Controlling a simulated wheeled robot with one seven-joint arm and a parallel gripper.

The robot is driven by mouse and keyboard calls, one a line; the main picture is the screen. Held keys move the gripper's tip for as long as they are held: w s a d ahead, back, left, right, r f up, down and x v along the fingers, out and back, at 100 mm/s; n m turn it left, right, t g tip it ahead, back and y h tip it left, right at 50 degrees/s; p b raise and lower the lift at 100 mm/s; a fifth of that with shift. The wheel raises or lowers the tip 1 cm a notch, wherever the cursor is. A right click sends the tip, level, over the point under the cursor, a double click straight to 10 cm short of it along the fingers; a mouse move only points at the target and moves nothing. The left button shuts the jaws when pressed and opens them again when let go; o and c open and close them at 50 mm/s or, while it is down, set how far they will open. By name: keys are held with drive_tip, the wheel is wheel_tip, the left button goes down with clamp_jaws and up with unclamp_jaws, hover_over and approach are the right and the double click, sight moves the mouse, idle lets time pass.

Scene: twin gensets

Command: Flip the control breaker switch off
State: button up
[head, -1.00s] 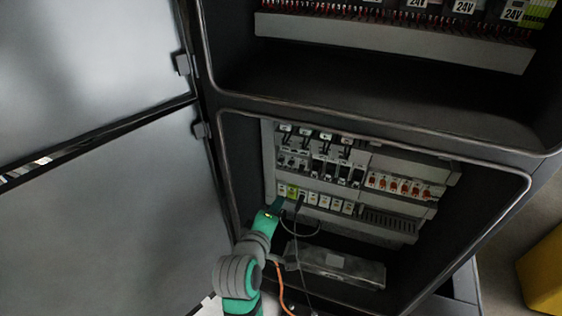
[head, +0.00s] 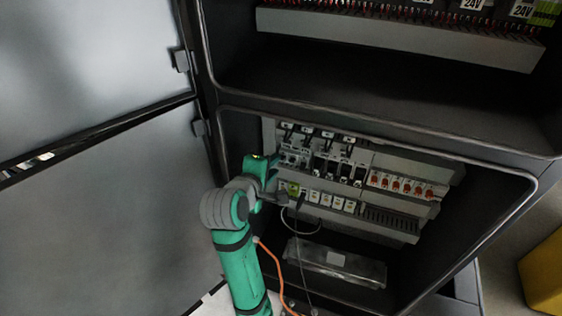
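The lower cabinet compartment holds rows of breakers and switches. The top row has several black-levered switches (head: 307,133). Below it is a middle row of black-and-white breakers (head: 338,170), with a block of orange-red switches (head: 405,185) to its right. A lower row of white modules (head: 330,201) has a yellow-green one (head: 293,188) at its left end. I cannot read which one is the control breaker. My gripper (head: 277,163) is at the left end of the middle row and hides part of it. Its fingers are too small and dark to tell whether they are open or touching a switch.
Grey cabinet doors (head: 100,225) stand open on the left. The compartment's raised frame (head: 450,152) surrounds the opening. A dark cable (head: 302,225) and a grey box (head: 335,262) are below the rows. A yellow object (head: 543,275) stands at far right.

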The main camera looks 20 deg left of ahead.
sight(282, 159)
drive_tip(key=shift+d+x, duration=0.2)
drive_tip(key=shift+x, duration=1.05)
drive_tip(key=shift+d+x, duration=0.2)
drive_tip(key=shift+x, duration=1.1)
drive_tip(key=shift+a+r, duration=0.1)
drive_tip(key=shift+r, duration=0.05)
clamp_jaws()
